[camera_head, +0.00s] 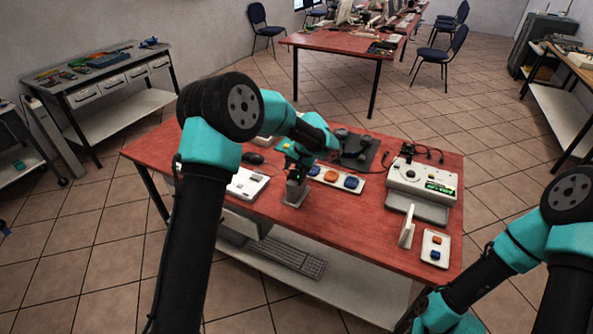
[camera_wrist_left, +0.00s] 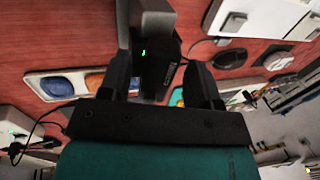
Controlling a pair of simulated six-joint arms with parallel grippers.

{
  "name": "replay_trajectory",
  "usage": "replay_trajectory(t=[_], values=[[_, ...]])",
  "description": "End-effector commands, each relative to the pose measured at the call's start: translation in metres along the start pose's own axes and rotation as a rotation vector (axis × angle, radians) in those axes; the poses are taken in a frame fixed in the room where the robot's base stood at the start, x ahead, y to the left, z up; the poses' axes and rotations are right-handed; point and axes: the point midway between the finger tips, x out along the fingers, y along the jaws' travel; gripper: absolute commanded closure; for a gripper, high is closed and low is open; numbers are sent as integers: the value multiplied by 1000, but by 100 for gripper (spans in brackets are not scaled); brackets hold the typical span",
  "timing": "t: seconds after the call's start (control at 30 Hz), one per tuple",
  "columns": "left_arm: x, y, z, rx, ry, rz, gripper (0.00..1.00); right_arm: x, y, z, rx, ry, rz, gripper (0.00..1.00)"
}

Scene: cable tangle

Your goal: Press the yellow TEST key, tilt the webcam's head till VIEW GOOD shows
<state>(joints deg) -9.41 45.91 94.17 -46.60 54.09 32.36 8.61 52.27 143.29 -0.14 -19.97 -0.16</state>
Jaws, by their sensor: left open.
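The webcam's black head (camera_wrist_left: 161,68), with a small green light, sits between the spread fingers of my left gripper (camera_wrist_left: 160,86) in the left wrist view. I cannot tell whether a finger touches it. In the head view my left gripper (camera_head: 297,172) is over the webcam's grey stand (camera_head: 295,194) and mostly hides the head. A pale tester box (camera_head: 424,178) at the right of the table has a lit green display (camera_head: 440,188); its words are too small to read. I cannot make out the yellow TEST key for certain.
A white panel with blue and orange buttons (camera_head: 335,179) lies right of the stand. A smaller button plate (camera_head: 435,248) and an upright white plate (camera_head: 407,227) are near the front right. A white box (camera_head: 247,183) lies to the left. The red table (camera_head: 340,232) is clear in front.

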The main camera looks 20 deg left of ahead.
Motion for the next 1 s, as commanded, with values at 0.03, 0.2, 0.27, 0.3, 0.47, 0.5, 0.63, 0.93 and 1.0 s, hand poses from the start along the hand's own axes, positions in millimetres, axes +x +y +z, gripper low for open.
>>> replay_trajectory(t=[0.03,0.2,0.27,0.3,0.47,0.5,0.63,0.93,1.0], values=[[-6,0,0,0,2,0,43,0,0,0,0,0,0,100],[-31,0,0,-1,3,0,43,0,0,0,0,0,0,100],[-42,0,-1,-1,4,0,43,0,0,0,0,0,0,100],[-49,0,0,-1,3,0,43,0,0,0,0,0,0,100],[-80,0,0,-1,4,1,43,0,0,0,0,0,0,100],[-88,0,0,-1,3,0,43,0,0,0,0,0,0,100],[-114,0,0,-2,4,1,43,0,0,0,0,0,0,100],[-160,0,0,-2,2,0,43,0,0,0,0,0,0,100],[-165,0,0,-1,1,0,43,0,0,0,0,0,0,100]])
